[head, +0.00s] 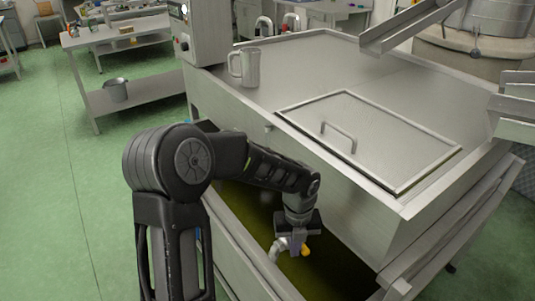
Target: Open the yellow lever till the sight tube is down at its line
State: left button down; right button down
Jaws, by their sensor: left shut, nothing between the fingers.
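The yellow lever (306,250) shows as a small yellow piece low in the middle of the head view, in the gap below the steel tank's front. My left gripper (297,246) points down right beside it and partly covers it. The fingers are shut with nothing between them; I cannot tell whether they touch the lever. A pale curved pipe (278,247) shows just left of the fingers. I cannot make out the sight tube or its line. My right gripper is not in view.
The steel tank (360,183) with a handled lid (350,125) rises behind my left arm. A metal jug (246,68) stands on its top edge. A trough of dark greenish liquid (250,207) lies below. The green floor (60,190) at left is clear.

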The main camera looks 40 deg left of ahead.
aim_at(304, 245)
pick_arm(q)
jog(key=shift+w+d, duration=0.35)
jog(key=shift+w, duration=0.2)
jog(key=shift+w+d, duration=0.3)
jog(key=shift+w, duration=0.25)
jog(key=shift+w+r, duration=0.15)
jog(key=shift+r, duration=0.05)
jog(key=shift+d, duration=0.1)
jog(key=r+p, duration=0.4)
jog(key=r, duration=0.1)
jog(key=shift+w+d, duration=0.1)
jog(key=shift+w, duration=0.2)
jog(key=shift+s+r+p, duration=0.2)
jog(key=shift+r+p, duration=0.15)
jog(key=shift+p, duration=0.3)
jog(key=shift+s, duration=0.1)
